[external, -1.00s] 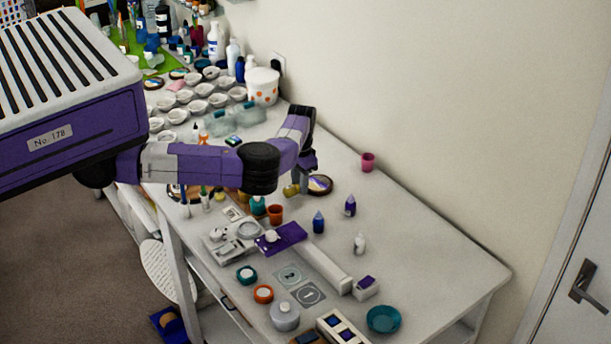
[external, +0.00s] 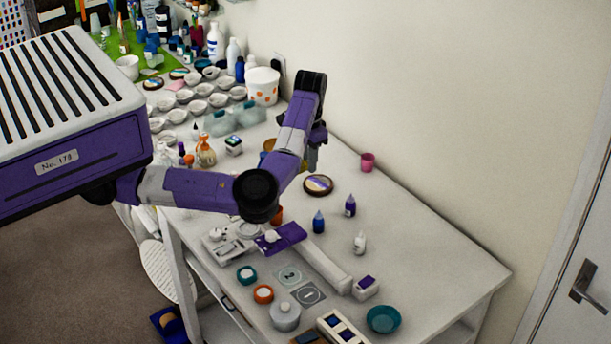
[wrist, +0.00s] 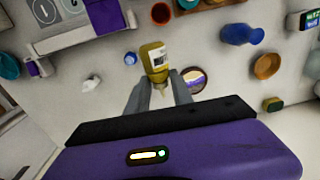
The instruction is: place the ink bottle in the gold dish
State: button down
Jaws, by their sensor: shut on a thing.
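My gripper (wrist: 160,95) is shut on a yellow bottle with a white label (wrist: 155,60), which I take to be the ink bottle. In the external view the gripper (external: 312,158) is above the table, near the wall, and a bit of the bottle (external: 303,167) shows beside its fingers. An orange-gold dish (wrist: 267,66) lies on the table to the right of the held bottle in the wrist view, apart from it. In the external view the gold dish (external: 268,145) is partly hidden behind my arm.
A round striped coaster (external: 318,185) lies below the gripper. Blue (external: 319,222), purple (external: 350,206) and white (external: 360,243) dropper bottles stand in front. A pink cup (external: 367,162) stands by the wall. A small display box (external: 233,145) stands left of the dish. The right tabletop is mostly clear.

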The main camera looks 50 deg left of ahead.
aim_at(307, 215)
notch_tip(307, 215, down, 18)
jog(key=shift+r+p, duration=0.2)
jog(key=shift+p, duration=0.55)
jog(key=shift+f, duration=0.15)
jog(key=c, duration=1.1)
grip_release()
jog(key=r, duration=0.4)
jog(key=r+b, duration=0.1)
jog(key=r, duration=0.6)
jog(key=shift+d+r+b, duration=0.25)
jog(key=shift+r+b, duration=0.05)
jog(key=shift+o, duration=0.7)
jog(key=shift+r, duration=0.4)
